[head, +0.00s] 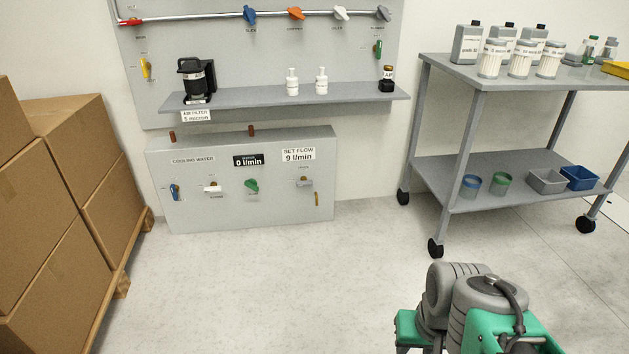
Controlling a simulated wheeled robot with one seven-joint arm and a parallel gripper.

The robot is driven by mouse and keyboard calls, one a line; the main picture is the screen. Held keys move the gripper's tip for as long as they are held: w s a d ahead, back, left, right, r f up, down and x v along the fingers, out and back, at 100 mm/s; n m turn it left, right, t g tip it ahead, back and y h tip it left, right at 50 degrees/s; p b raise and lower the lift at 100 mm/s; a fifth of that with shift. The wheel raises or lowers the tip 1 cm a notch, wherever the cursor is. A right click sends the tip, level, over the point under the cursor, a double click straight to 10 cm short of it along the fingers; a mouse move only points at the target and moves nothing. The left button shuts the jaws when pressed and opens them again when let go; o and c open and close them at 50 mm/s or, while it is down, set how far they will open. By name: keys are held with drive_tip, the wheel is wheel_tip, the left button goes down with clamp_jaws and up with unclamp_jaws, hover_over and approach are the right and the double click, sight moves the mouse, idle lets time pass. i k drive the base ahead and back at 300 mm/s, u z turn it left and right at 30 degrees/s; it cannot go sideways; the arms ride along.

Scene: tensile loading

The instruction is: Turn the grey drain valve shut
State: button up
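A grey valve handle (305,182) sits at the right of the lower cooling water panel (240,215), under the "SET FLOW 9 l/min" label. It looks roughly level. A second grey handle (383,13) is at the right end of the upper pipe and looks tilted. The small labels by both are too small to read, so I cannot tell which is marked drain. My arm shows at the bottom right, well in front of the panels. My gripper is not in view.
The lower panel also has blue (175,192), white (212,189) and green (251,185) handles. A shelf (240,101) juts out above it. Cardboard boxes (70,190) stand at left, a wheeled cart (500,165) at right. The floor (270,285) between is clear.

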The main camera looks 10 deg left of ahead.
sight(304, 182)
drive_tip(key=i, duration=2.3)
drive_tip(key=u, duration=3.2)
